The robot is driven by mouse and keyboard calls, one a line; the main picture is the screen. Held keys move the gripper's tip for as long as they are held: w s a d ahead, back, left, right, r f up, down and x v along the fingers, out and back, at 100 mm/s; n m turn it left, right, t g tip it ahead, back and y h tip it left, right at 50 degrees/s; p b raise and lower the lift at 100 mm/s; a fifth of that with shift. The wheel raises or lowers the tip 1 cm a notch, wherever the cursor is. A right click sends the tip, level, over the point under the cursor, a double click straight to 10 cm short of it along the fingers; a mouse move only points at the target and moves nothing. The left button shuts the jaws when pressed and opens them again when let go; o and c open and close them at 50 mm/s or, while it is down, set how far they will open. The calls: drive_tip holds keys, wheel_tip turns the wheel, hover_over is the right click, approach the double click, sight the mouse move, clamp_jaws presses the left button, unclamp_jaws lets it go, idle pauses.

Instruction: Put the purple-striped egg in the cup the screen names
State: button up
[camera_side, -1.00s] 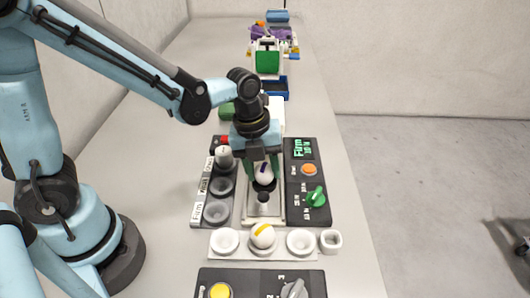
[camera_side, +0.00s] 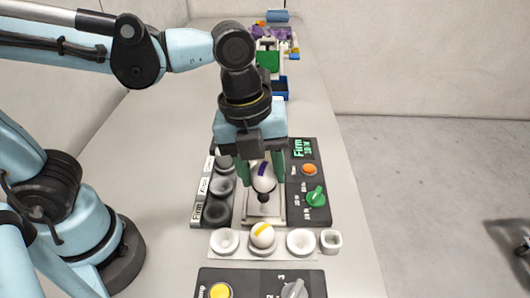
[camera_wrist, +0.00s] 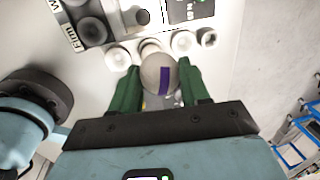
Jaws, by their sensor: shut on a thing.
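The white egg with a purple stripe (camera_side: 264,180) is held between the green fingers of my gripper (camera_side: 261,172), above the pale plate with a dark post. The egg also shows between the fingers in the wrist view (camera_wrist: 158,74). The screen (camera_side: 303,148) shows "Firm" in green, with a smaller line under it. The dark cup tray (camera_side: 203,190) is left of the egg. Its front cup (camera_side: 216,211) is empty and stands beside the label "Firm" (camera_side: 196,212); the middle cup (camera_side: 221,186) looks empty. My gripper partly hides the back cup.
A white egg with a yellow stripe (camera_side: 262,234) sits in the middle of a row of white cups, between two empty ones (camera_side: 224,241). A panel with a yellow button (camera_side: 220,291) is in front.

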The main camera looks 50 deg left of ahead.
drive_tip(key=shift+s+a, duration=0.1)
drive_tip(key=shift+s, duration=0.15)
drive_tip(key=s+a+f, duration=0.4)
drive_tip(key=a+f, duration=0.1)
drive_tip(key=a, duration=0.4)
drive_tip(key=shift+f, duration=3)
drive_tip(key=shift+f, duration=0.55)
drive_tip(key=o, duration=0.7)
drive_tip(key=shift+o, duration=0.2)
drive_tip(key=shift+s+r, duration=0.1)
